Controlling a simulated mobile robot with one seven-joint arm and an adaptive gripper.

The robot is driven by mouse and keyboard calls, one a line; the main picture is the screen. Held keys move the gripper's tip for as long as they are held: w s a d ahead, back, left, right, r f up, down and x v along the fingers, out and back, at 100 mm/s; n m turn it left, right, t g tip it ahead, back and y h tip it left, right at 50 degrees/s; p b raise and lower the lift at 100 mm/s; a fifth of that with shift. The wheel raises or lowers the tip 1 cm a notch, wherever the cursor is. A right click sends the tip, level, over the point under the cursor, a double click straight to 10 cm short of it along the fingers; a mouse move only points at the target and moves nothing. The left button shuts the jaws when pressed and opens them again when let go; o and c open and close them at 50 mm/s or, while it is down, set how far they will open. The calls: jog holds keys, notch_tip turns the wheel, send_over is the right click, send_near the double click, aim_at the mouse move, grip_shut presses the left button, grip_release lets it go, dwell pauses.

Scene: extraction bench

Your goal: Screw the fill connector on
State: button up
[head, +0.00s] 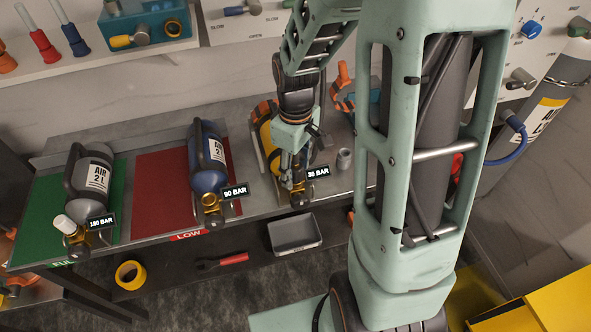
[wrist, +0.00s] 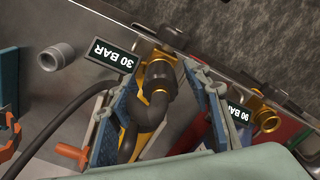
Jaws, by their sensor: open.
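The fill connector (wrist: 158,78) appears to be the dark elbow piece between my fingers in the wrist view, with a dark curved hose below it. It sits against the brass valve (wrist: 165,58) of the yellow cylinder (head: 265,148), beside the "30 BAR" tag (head: 318,171). I cannot tell how far it is threaded. My gripper (wrist: 152,88) is open, with a blue-padded finger on each side of the connector. In the head view my gripper (head: 291,172) reaches down over the cylinder's valve and hides most of the connector.
A blue cylinder (head: 208,160) tagged "90 BAR" lies left on the red mat (head: 150,175). A grey cylinder (head: 90,180) tagged "180 BAR" lies on the green mat (head: 40,215). A small grey cap (head: 344,158) stands right. A metal tray (head: 295,233) is below.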

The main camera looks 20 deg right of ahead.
jog(key=n+p, duration=0.1)
jog(key=n, duration=0.2)
jog(key=n+p, duration=0.1)
jog(key=n, duration=0.2)
jog(key=shift+r+n+p, duration=0.2)
jog(key=shift+n+p, duration=0.1)
jog(key=shift+p, duration=0.05)
jog(key=shift+n+p, duration=0.65)
jog(key=shift+n, duration=0.55)
jog(key=shift+f+n, duration=0.2)
jog(key=shift+n, duration=0.1)
jog(key=shift+c, duration=0.3)
